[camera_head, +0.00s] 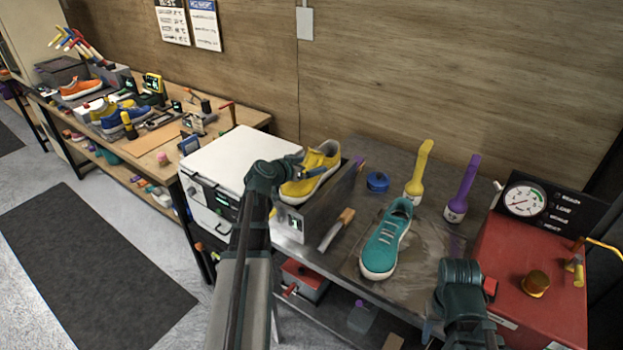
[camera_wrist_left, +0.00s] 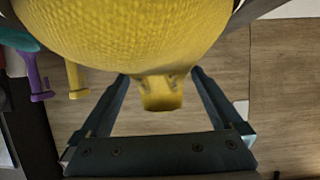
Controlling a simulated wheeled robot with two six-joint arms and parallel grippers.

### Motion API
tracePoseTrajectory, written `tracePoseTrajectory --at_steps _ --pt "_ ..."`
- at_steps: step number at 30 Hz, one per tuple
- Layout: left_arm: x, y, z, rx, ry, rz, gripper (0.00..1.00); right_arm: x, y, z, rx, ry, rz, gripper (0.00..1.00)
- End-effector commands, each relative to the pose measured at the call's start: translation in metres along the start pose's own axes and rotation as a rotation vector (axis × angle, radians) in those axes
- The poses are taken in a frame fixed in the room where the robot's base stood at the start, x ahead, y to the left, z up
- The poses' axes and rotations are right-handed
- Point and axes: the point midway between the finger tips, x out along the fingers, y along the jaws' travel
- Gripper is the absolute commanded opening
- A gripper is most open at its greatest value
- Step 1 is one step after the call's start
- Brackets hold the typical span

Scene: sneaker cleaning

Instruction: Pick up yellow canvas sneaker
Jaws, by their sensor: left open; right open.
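The yellow canvas sneaker (camera_head: 325,156) sits at the left end of the metal bench, beside the white box. My left gripper (camera_head: 312,173) reaches across it from the left. In the left wrist view the yellow sneaker (camera_wrist_left: 120,35) fills the top, and its narrow tab lies between the two spread fingers of my left gripper (camera_wrist_left: 160,78). The fingers are open, with a gap on each side of the tab. My right gripper (camera_head: 458,290) is at the lower right, near the bench front, apart from the sneaker and open; its fingertips are hard to make out.
A teal sneaker (camera_head: 385,240) lies on the bench. Around it are a wooden-handled tool (camera_head: 337,230), a blue lid (camera_head: 377,181), a yellow brush (camera_head: 418,175) and a purple brush (camera_head: 462,188). A white box (camera_head: 236,155) stands left, a red gauge machine (camera_head: 530,290) right.

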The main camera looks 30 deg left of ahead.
Motion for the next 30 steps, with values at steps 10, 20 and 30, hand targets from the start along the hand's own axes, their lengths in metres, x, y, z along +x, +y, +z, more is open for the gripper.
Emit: tracePoseTrajectory --at_steps 10,20,30 --pt "0.0029 0.0005 -0.0003 0.0 0.0 0.0 0.8 0.0008 -0.0001 0.0 0.0 0.0 0.0 0.5" --pt "0.0029 0.0003 -0.0002 0.0 0.0 0.0 0.21 0.0008 -0.0001 0.0 0.0 0.0 0.0 0.5" --pt "0.0026 0.0012 -0.0031 0.0 0.0 0.0 0.09 -0.0018 0.0002 0.0001 0.0 0.0 0.0 0.5"
